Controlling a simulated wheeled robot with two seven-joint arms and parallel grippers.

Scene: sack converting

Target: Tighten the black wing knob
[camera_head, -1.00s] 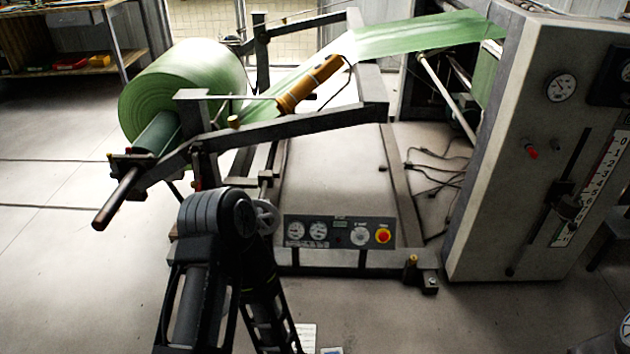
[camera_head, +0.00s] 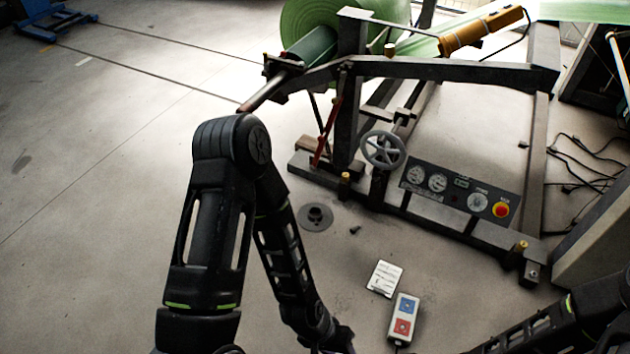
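I cannot make out a black wing knob for sure in the head view. A small dark piece (camera_head: 355,229) lies on the floor in front of the machine, too small to identify. Beside it is a dark round disc (camera_head: 316,218) with a raised hub, flat on the floor. My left arm comes down from the left and bends toward the bottom middle, where its end is cut off by the picture edge. My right arm shows only in the bottom right corner. Neither gripper's fingers can be seen.
The unwind stand (camera_head: 450,69) carries a green roll (camera_head: 330,20) and a grey handwheel (camera_head: 384,150). Its control panel (camera_head: 458,192) has gauges and a red button. A pendant (camera_head: 403,318) and a white card (camera_head: 384,279) lie on the floor. Cables (camera_head: 590,165) trail at right.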

